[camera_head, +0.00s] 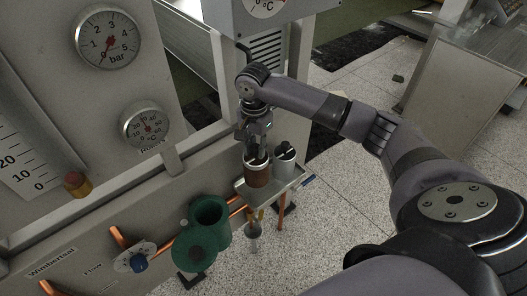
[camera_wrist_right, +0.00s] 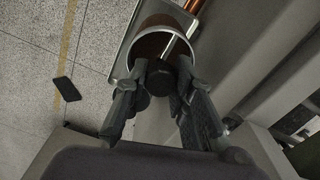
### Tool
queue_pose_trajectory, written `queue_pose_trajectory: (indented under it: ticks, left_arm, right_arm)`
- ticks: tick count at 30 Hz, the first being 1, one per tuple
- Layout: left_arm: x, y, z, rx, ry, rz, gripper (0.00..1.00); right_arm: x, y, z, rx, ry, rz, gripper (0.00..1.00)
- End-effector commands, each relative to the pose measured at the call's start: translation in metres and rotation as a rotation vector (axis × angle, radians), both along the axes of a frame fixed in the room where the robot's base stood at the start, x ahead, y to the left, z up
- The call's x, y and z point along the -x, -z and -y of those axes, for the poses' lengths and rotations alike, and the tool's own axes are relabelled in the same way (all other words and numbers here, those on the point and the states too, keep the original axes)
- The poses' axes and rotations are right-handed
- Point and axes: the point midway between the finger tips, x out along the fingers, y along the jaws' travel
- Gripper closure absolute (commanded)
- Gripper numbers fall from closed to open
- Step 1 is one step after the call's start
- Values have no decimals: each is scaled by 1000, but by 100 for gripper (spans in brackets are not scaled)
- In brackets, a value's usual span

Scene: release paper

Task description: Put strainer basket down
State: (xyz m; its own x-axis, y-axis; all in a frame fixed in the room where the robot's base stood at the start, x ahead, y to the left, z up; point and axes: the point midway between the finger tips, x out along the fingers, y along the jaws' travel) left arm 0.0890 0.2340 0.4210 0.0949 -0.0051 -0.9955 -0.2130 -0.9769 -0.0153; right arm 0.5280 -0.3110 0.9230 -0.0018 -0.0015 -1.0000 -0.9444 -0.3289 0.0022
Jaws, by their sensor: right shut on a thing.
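The strainer basket (camera_head: 257,175) is a brown cylinder with a pale metal rim. It is upright at the left part of a small metal tray (camera_head: 291,183). I cannot tell whether its base touches the tray. My right gripper (camera_head: 256,154) points down from above and is shut on the basket's dark handle. In the right wrist view the basket (camera_wrist_right: 152,45) shows its round rim and a thin bar across its top, with the dark handle (camera_wrist_right: 161,78) between the fingers (camera_wrist_right: 160,85). The fingers hide part of the basket's opening. My left gripper is not in view.
A grey cylinder with a black top (camera_head: 284,162) stands on the tray right beside the basket. A green open housing (camera_head: 209,215) and its round green lid (camera_head: 194,248) are at lower left. Speckled floor lies to the right.

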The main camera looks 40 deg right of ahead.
Motion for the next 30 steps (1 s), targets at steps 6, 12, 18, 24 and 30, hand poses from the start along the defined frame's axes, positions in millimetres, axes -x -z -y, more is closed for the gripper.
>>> queue_pose_trajectory:
  ticks: [6,12,18,24,30]
  left_arm:
    - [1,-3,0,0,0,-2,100]
    - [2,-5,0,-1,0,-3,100]
    - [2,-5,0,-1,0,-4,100]
    - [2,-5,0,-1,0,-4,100]
    - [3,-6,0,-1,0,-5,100]
  right_arm:
    - [0,30,0,0,1,1,100]
    - [0,55,0,0,1,0,100]
    - [0,70,0,1,1,3,100]
    - [0,70,0,1,1,3,100]
    - [0,73,0,0,1,2,72]
